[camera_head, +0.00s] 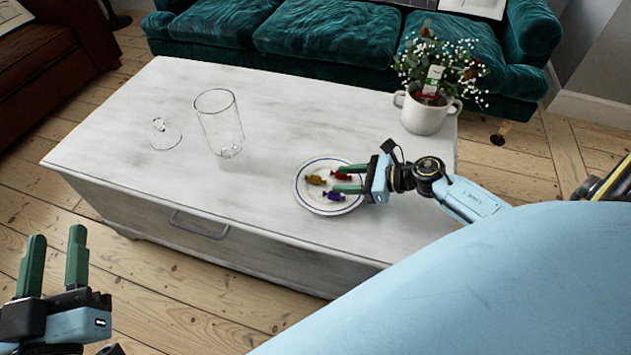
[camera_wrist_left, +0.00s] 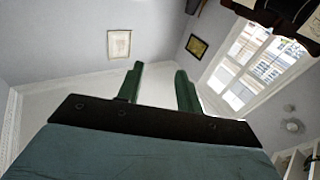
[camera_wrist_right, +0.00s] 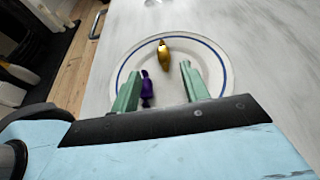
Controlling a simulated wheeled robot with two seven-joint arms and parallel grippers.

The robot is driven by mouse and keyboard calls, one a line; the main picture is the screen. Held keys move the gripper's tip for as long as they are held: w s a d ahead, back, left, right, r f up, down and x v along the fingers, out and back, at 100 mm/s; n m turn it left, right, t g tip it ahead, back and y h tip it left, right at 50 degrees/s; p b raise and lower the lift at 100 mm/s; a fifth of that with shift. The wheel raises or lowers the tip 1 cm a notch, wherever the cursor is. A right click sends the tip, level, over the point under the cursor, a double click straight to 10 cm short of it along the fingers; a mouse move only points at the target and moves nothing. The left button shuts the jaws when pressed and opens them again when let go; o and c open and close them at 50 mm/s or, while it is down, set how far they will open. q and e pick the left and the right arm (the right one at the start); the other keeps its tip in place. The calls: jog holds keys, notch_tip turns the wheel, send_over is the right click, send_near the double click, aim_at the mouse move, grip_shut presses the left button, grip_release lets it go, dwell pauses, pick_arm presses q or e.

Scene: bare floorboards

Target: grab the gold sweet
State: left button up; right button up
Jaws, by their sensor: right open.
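The gold sweet (camera_head: 316,180) lies on a white plate with a blue rim (camera_head: 322,209), beside a red sweet (camera_head: 341,175) and a purple sweet (camera_head: 333,196). My right gripper (camera_head: 342,178) is open over the plate's right side. In the right wrist view, the gold sweet (camera_wrist_right: 163,49) lies beyond the fingertips, between their lines and apart from them. The purple sweet (camera_wrist_right: 147,88) is beside the left finger there; I cannot make out the red one.
The plate stands on a whitewashed chest table (camera_head: 270,120). A clear glass jar (camera_head: 220,123) and its glass lid (camera_head: 165,135) are to the left. A white pot with flowers (camera_head: 424,112) stands at the right back. A green sofa (camera_head: 325,38) is behind.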

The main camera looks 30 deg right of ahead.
aim_at(319, 178)
jog(key=shift+x, duration=1)
jog(key=shift+w+b+x, duration=0.2)
jog(key=shift+b+x, duration=0.95)
jog(key=shift+x, duration=1.2)
pick_arm(q)
notch_tip(319, 178, up, 6)
jog(key=s+t+h, duration=0.1)
jog(key=s+t, duration=0.1)
jog(key=t, duration=0.3)
jog(key=shift+s, duration=0.2)
pick_arm(e)
jog(key=shift+d+r, duration=0.15)
jog(key=shift+d, duration=0.05)
jog(key=shift+c, duration=0.4)
grip_shut()
